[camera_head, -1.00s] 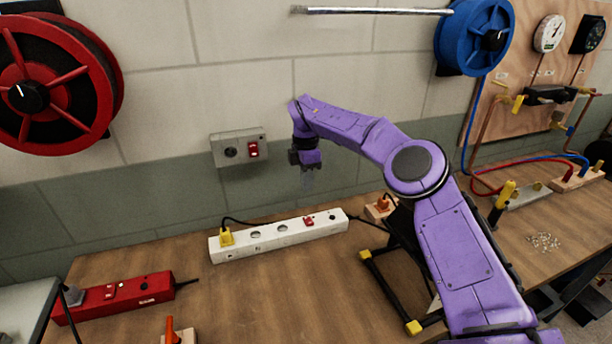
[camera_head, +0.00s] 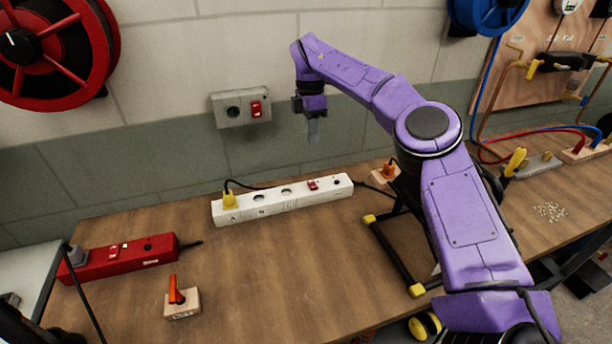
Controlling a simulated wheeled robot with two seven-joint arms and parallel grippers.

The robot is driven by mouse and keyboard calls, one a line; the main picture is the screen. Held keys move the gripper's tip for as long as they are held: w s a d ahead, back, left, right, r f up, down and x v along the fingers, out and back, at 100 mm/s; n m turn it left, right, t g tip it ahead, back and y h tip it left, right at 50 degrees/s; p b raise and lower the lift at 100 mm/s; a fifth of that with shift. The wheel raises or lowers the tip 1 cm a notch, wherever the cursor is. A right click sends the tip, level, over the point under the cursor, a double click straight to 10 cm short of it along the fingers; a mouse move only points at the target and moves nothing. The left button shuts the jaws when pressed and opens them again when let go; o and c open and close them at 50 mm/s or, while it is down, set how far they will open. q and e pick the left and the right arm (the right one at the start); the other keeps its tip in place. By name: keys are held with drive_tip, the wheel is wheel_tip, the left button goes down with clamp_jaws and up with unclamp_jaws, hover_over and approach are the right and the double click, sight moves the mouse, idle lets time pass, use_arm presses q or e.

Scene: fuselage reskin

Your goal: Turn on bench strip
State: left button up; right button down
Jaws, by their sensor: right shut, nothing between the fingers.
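A long white power strip (camera_head: 272,204) lies on the bench near the wall. It has several sockets, a yellow plug (camera_head: 230,199) in its left end and a red rocker switch (camera_head: 312,185) toward its right end. Whether the switch is on or off is too small to tell. My right gripper (camera_head: 313,131) points down with its fingers shut and empty. In the picture it is above the red switch, apart from it. My left gripper does not show.
A red power strip (camera_head: 140,262) and an orange-handled lever block (camera_head: 183,302) are at the left of the bench. A wall box (camera_head: 232,110) with a red switch is behind. A black stand (camera_head: 389,251) with yellow ends is at the right. The bench front is clear.

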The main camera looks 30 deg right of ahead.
drive_tip(key=shift+s+d, duration=0.1)
drive_tip(key=shift+d, duration=0.05)
drive_tip(key=p, duration=0.3)
approach(314, 187)
drive_tip(key=f, duration=0.4)
drive_tip(key=s+f, duration=0.1)
drive_tip(key=f, duration=0.1)
drive_tip(key=shift+f, duration=0.4)
